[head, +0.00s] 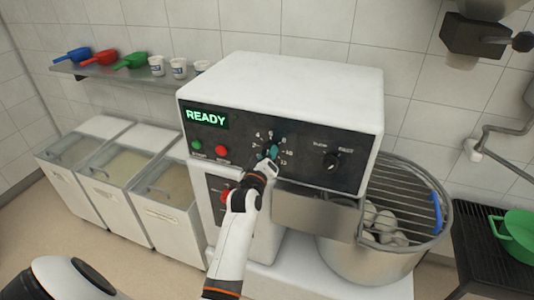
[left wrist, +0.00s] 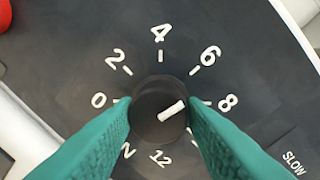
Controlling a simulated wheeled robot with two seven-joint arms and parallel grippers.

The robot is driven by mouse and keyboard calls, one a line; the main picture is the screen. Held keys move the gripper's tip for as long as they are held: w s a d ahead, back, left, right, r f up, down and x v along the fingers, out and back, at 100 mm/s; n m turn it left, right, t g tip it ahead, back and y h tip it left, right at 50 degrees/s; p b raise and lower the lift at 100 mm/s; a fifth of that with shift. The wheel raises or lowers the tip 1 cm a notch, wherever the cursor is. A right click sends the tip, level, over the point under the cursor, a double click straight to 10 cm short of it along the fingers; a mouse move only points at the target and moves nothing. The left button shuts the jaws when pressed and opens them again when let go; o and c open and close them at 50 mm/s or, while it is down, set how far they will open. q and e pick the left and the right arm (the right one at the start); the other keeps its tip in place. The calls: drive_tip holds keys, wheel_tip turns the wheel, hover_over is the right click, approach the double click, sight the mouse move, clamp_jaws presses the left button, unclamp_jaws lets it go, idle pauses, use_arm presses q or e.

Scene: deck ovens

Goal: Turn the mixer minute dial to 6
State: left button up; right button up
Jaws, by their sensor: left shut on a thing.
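The mixer minute dial (left wrist: 150,98) is a round black knob with a white pointer bar, on the mixer's dark front panel. Numbers from 0 to 12 ring it in the left wrist view. The pointer bar slants up and right, toward the gap between 6 and 8. My left gripper (left wrist: 160,112) is shut on the knob, with one teal finger on each side of it. In the head view, my left gripper (head: 270,153) covers most of the dial. My right gripper is not in view.
The mixer (head: 290,85) shows READY on its display (head: 206,115). A green button (head: 196,145), a red button (head: 221,150) and a speed knob (head: 331,161) flank the dial. A wire guard (head: 412,190) covers the bowl (head: 370,265) at right. Lidded bins stand at left.

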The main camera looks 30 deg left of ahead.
use_arm(q)
drive_tip(key=shift+n, duration=0.6)
drive_tip(key=shift+n+p, duration=0.3)
drive_tip(key=shift+p, duration=0.05)
drive_tip(key=o, duration=1)
drive_tip(key=p+v, duration=0.5)
drive_tip(key=v, duration=0.7)
drive_tip(key=shift+f, duration=0.1)
